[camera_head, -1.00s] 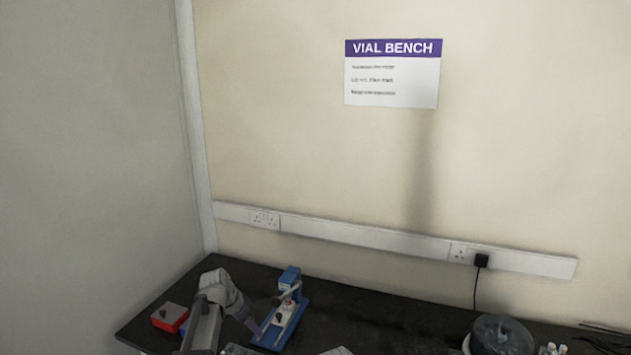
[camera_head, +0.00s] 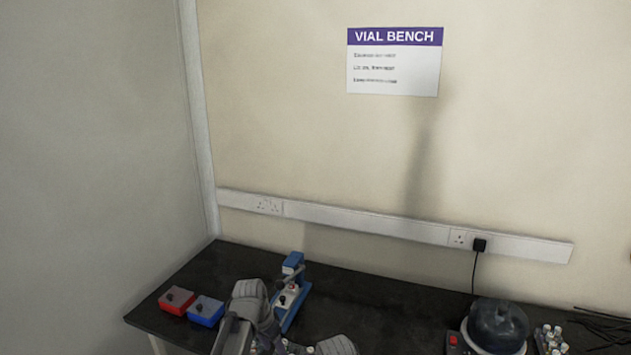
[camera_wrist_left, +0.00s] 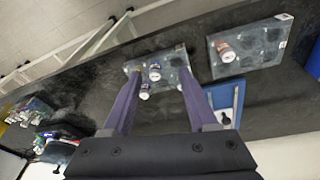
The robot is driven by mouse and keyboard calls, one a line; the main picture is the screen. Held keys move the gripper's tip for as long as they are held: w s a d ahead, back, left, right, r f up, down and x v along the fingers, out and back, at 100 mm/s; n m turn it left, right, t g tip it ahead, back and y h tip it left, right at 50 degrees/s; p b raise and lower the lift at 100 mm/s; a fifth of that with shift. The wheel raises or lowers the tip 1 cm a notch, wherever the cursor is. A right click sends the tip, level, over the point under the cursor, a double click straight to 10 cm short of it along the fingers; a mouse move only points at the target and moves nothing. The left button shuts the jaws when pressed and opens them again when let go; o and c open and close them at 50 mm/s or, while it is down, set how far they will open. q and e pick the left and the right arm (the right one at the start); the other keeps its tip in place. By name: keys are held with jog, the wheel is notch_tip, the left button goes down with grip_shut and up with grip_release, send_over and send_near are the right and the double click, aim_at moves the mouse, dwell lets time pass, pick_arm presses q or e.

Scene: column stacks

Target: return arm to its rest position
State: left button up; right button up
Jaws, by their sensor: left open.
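My left arm (camera_head: 250,305) comes up from the bottom edge in the head view, bent over the bench in front of the blue press. Its gripper cannot be made out there. In the left wrist view my left gripper (camera_wrist_left: 160,72) is open, with its two purplish fingers apart and nothing held between them. Beyond the fingertips is a clear rack (camera_wrist_left: 172,58) with a few small white-capped vials (camera_wrist_left: 155,72). I cannot tell the exact height of the fingers over it. My right gripper cannot be identified in either view.
The dark bench (camera_head: 225,265) holds a red box (camera_head: 177,300), a blue box (camera_head: 206,311) and the blue press (camera_head: 293,290). A domed round device (camera_head: 497,325) and several vials (camera_head: 550,338) stand at right. A second clear rack (camera_wrist_left: 262,40) shows in the wrist view.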

pick_arm(q)
jog(key=s+d+n+g+y, duration=0.1)
jog(key=s+d, duration=0.1)
jog(key=s, duration=0.7)
jog(key=s+d+n+g+y, duration=0.1)
jog(key=s+d+n+y, duration=0.1)
jog(key=s, duration=0.8)
jog(key=shift+s+d+f, duration=0.15)
jog(key=shift+s+d, duration=0.15)
jog(key=shift+d, duration=0.3)
